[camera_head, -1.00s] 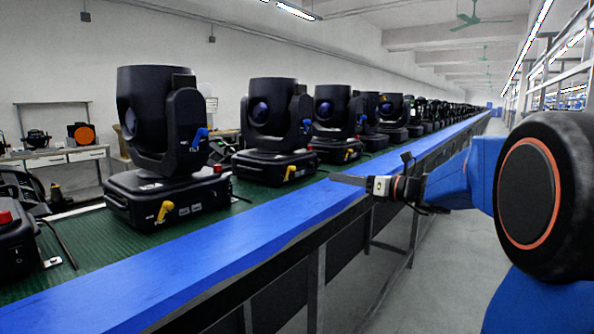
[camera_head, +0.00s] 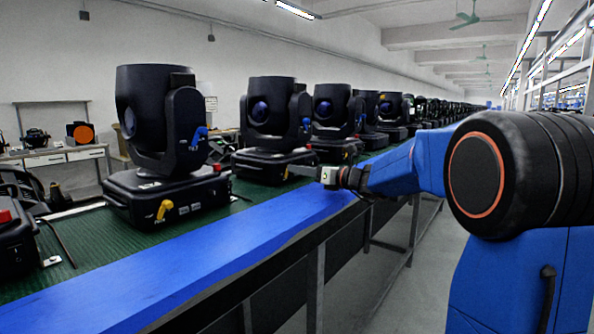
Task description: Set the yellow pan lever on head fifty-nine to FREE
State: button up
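A row of black moving heads stands on the line, each with a yellow lever low on its base. Their numbers are too small to read, so I cannot tell which is head fifty-nine. The nearest full head (camera_head: 158,120) has a yellow lever (camera_head: 164,209) pointing down and to the left, and a blue lever (camera_head: 199,137) on its yoke. The second head (camera_head: 272,112) has its yellow lever (camera_head: 287,173) right at the tip of my gripper (camera_head: 300,171), partly hidden. I cannot tell whether they touch, or whether the fingers are open.
A blue rail (camera_head: 215,240) runs along the front of the green conveyor (camera_head: 85,245). Part of another base (camera_head: 15,240) shows at the left edge. More heads (camera_head: 333,110) recede to the right. The aisle floor (camera_head: 400,275) is clear beside the line.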

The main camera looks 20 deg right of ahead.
jog(key=shift+x, duration=0.85)
grip_shut()
jog(key=shift+s+n, duration=0.1)
jog(key=shift+n, duration=0.2)
jog(key=n, duration=0.3)
jog(key=shift+s+a+r+n, duration=0.2)
jog(key=shift+s+a+n, duration=0.1)
jog(key=shift+a, duration=0.1)
jog(key=n, duration=0.3)
jog(key=a+n, duration=0.1)
jog(key=shift+s+n, duration=0.3)
